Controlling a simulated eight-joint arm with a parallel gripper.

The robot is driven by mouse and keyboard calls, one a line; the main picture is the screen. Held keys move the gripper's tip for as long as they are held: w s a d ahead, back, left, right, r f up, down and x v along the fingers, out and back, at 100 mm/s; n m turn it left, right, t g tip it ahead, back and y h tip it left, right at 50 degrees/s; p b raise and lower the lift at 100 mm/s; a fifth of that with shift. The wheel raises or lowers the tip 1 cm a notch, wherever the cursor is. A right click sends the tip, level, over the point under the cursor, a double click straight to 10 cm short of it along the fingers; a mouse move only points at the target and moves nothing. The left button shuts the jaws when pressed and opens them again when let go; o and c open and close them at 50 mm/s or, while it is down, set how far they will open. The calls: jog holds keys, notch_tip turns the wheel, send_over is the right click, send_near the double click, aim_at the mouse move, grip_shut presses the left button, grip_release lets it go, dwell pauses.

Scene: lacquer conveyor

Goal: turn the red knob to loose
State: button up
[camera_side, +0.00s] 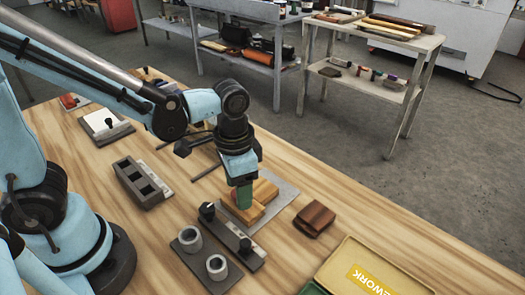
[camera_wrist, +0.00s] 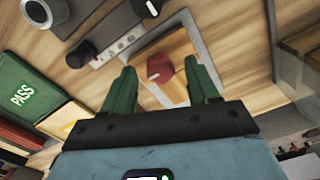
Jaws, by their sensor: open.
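The red knob (camera_wrist: 160,68) has a white mark on its side and stands on a light wooden block (camera_wrist: 173,45). In the side view the knob is mostly hidden behind my fingers, and the block (camera_side: 264,190) lies on a grey plate (camera_side: 284,193). My gripper (camera_wrist: 159,64) has two green fingers, open, one on each side of the red knob. A gap shows between the knob and each finger in the wrist view. In the side view my gripper (camera_side: 240,194) points down at the block.
A grey strip with black knobs (camera_side: 207,210) lies just in front of the block, beside grey cups (camera_side: 190,239). A brown wooden piece (camera_side: 314,217) lies to the right. A yellow REWORK tray (camera_side: 345,265) is at the front right; a green PASS tray (camera_wrist: 22,90) shows in the wrist view.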

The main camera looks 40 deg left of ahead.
jog(key=shift+f, duration=0.15)
jog(key=c, duration=1)
jog(key=shift+c, duration=0.2)
